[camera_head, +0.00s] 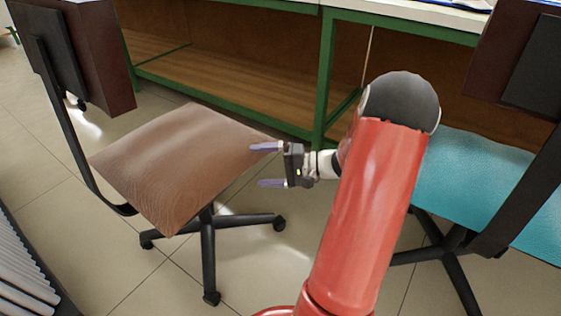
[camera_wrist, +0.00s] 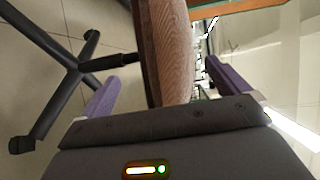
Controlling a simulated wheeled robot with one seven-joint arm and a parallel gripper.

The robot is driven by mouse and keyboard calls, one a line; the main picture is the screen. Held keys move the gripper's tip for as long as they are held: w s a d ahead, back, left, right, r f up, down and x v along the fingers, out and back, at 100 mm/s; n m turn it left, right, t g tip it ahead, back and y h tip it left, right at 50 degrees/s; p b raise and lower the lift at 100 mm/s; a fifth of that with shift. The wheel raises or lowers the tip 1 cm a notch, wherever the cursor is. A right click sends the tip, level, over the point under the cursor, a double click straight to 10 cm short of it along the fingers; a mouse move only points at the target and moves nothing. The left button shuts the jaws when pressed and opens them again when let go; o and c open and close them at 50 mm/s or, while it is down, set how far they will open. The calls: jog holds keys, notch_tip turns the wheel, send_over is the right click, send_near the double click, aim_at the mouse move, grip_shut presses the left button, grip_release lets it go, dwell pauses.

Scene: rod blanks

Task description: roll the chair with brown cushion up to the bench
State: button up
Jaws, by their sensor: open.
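The chair with the brown cushion (camera_head: 180,160) stands at the left in the head view, on a black base with casters; its dark backrest (camera_head: 100,55) is at the upper left. The bench (camera_head: 325,70), with a green frame, a wooden lower shelf and a white top, runs behind it. My gripper (camera_head: 266,167) is at the right edge of the cushion, its purple fingers open and pointing left. In the wrist view the cushion's edge (camera_wrist: 170,50) stands between the two open fingers. I cannot tell whether either finger touches it.
A second chair with a teal cushion (camera_head: 475,185) stands at the right, on the other side of my arm. A ribbed grey object (camera_head: 25,275) is at the lower left. Tiled floor (camera_head: 165,290) is open in front of the brown-cushioned chair.

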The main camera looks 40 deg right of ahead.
jog(key=d+t, duration=0.1)
jog(key=d+f+m+t, duration=0.1)
jog(key=d, duration=0.1)
jog(key=d+h, duration=0.1)
jog(key=d, duration=0.1)
jog(key=shift+w+d+f+m+t, duration=0.15)
jog(key=shift+w+f+m+t, duration=0.15)
jog(key=shift+w+f+t, duration=0.1)
jog(key=shift+b+x, duration=0.6)
jog(key=shift+x, duration=3.35)
jog(key=shift+c, duration=0.3)
